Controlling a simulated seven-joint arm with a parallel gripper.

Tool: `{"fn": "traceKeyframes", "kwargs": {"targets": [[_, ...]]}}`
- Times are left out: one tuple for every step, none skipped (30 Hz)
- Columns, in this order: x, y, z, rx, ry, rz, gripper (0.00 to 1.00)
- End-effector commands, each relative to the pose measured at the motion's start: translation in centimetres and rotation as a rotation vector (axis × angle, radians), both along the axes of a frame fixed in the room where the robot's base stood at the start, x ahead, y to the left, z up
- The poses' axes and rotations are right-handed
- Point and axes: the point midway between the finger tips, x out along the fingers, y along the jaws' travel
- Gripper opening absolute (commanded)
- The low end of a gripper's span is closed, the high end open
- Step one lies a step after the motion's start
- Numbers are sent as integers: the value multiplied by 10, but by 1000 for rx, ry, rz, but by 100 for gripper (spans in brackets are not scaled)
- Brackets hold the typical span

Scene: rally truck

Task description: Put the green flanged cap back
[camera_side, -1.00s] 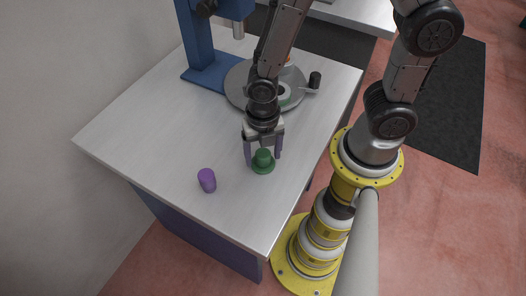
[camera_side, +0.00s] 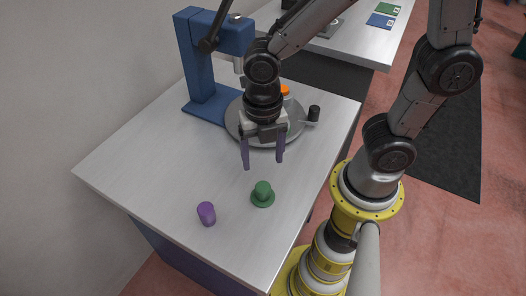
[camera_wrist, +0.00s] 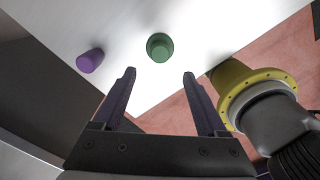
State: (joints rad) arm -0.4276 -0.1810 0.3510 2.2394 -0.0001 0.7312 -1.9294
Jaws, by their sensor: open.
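The green flanged cap (camera_side: 263,190) stands on the table with its wide flange down and its narrower knob up. It also shows in the wrist view (camera_wrist: 160,46), ahead of the fingertips and between their lines. My gripper (camera_side: 263,165) is open and empty, with its two purple fingers pointing down. In the side view it hangs above the table, on the far side of the cap and apart from it. What the cap fits onto cannot be made out.
A purple cylinder (camera_side: 206,214) stands on the table left of the cap. Behind my gripper is a round grey turntable (camera_side: 238,128) with a black-knobbed crank (camera_side: 314,113) and an orange-topped item (camera_side: 285,90). A blue press (camera_side: 200,75) stands at the back left. The table's left part is clear.

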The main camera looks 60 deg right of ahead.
Motion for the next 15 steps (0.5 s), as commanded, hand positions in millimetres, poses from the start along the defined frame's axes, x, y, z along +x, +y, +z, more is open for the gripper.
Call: {"fn": "traceKeyframes", "kwargs": {"targets": [[0, 0, 4, 0, -1, 0, 75], [0, 0, 6, 1, -2, -2, 75], [0, -1, 8, 1, -3, -13, 75], [0, -2, 10, 4, -6, -30, 75], [0, -3, 13, 6, -13, -55, 75], [0, -5, 17, 11, -23, -105, 75], [0, -8, 21, 16, -32, -155, 75], [0, -11, 25, 24, -44, -216, 75], [0, -16, 32, 36, -62, -311, 75], [0, -20, 38, 48, -77, -392, 75], [-1, -24, 43, 59, -91, -478, 75], [-2, -30, 52, 78, -111, -599, 75], [-4, -35, 57, 94, -126, -694, 75], [-5, -39, 63, 112, -140, -785, 75], [-7, -45, 70, 136, -157, -908, 75]]}}
